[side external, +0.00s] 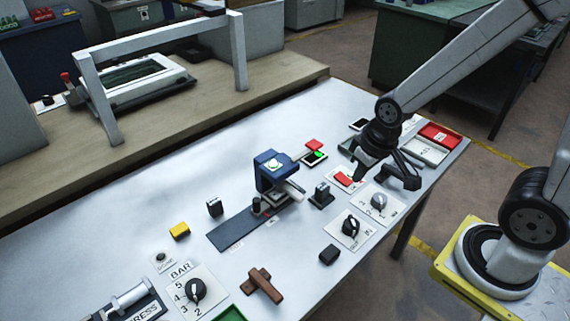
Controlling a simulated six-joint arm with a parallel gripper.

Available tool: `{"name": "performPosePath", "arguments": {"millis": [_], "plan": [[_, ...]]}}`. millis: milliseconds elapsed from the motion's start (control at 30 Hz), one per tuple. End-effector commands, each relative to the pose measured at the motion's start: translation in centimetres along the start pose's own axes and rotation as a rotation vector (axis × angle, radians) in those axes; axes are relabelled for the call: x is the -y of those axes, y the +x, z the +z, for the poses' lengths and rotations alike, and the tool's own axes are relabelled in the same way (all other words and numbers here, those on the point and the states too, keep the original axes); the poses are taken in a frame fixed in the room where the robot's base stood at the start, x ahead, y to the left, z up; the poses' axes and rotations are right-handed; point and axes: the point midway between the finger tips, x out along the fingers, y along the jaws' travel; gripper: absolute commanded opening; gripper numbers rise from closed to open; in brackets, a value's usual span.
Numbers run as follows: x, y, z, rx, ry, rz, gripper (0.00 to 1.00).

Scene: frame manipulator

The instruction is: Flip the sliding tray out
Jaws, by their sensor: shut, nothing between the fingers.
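A blue press-like unit (271,170) stands mid-table, with a dark flat rail (238,230) running from it toward the lower left. A small pale tray-like part (289,191) sits at its foot, partly hidden by the blue head; I cannot tell for certain that this is the sliding tray. A red rocker switch (344,179) on a white plate lies to the right. My gripper (359,175) is shut and empty, pointing down with its tip close beside the red switch; I cannot tell whether they touch.
A small dark block (321,194) stands between switch and press. A red-and-white tray (436,138) is at the right edge. Bare table lies at the left.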

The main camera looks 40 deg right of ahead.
Motion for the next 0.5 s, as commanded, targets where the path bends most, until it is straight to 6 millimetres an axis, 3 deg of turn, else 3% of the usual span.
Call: {"name": "performPosePath", "arguments": {"millis": [500], "plan": [[2.2, 1.5, -5.5, 0.066, 0.272, 0.045, 0.0]]}}
